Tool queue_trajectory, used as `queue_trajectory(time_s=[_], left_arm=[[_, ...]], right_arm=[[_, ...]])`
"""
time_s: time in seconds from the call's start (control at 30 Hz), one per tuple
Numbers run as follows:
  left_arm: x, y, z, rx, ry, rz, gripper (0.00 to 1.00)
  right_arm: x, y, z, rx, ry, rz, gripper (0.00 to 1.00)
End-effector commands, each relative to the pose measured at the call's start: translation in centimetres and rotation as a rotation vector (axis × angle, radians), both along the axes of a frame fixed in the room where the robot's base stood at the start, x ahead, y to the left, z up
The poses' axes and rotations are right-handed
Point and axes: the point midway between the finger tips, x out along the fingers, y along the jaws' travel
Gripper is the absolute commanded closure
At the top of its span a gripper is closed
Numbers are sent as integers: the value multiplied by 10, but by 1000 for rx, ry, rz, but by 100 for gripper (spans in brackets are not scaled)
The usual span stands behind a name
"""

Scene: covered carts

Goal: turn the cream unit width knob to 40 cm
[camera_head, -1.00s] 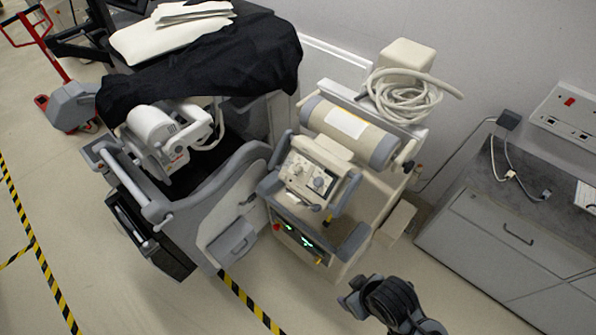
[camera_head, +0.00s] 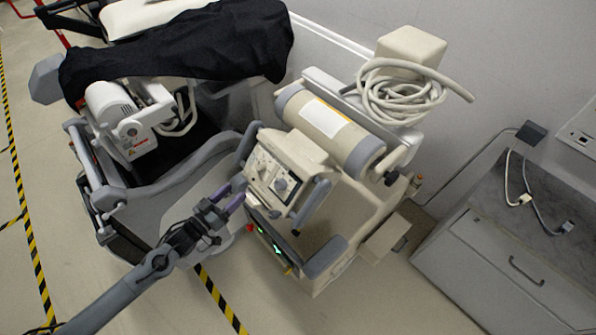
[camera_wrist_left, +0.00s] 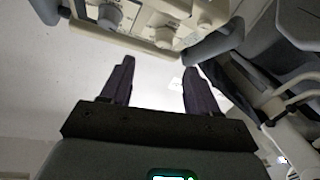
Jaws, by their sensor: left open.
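The cream unit (camera_head: 325,235) stands in the middle of the head view. Its tilted control panel (camera_head: 262,168) carries a larger dial-like knob (camera_head: 281,183) and smaller controls. The labels and the width setting are too small to read. My left gripper (camera_head: 241,190) is open and empty, just left of the panel. In the left wrist view its two dark fingers (camera_wrist_left: 158,66) point at the panel, apart from the knobs. My right gripper is not in view.
A beige cylinder (camera_head: 325,122) and a coiled hose (camera_head: 395,100) sit on the unit behind the panel. A grey handle bar (camera_head: 312,202) flanks the panel. A white machine (camera_head: 120,120) under a black cover (camera_head: 190,45) stands left. A grey cabinet (camera_head: 490,255) stands right.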

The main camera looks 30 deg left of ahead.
Motion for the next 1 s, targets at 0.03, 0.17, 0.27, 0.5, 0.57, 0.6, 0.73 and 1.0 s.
queue_trajectory(time_s=[0.03, 0.17, 0.27, 0.5, 0.57, 0.6, 0.73, 1.0], left_arm=[[4, 4, -3, 16, -7, -4, 40], [12, 6, 1, 31, -22, -11, 40], [18, 5, 3, 31, -27, -11, 40], [46, 0, 5, 30, -28, -11, 40], [55, -2, 5, 30, -29, -10, 40], [61, -3, 5, 30, -29, -10, 40], [80, -7, 5, 30, -28, -10, 40], [109, -13, 4, 31, -27, -10, 40]], right_arm=[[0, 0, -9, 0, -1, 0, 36], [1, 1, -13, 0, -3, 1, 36], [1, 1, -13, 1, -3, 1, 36], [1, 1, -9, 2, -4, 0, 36], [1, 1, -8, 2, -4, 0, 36], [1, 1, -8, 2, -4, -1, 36], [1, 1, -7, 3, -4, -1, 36], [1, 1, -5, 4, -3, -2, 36]])
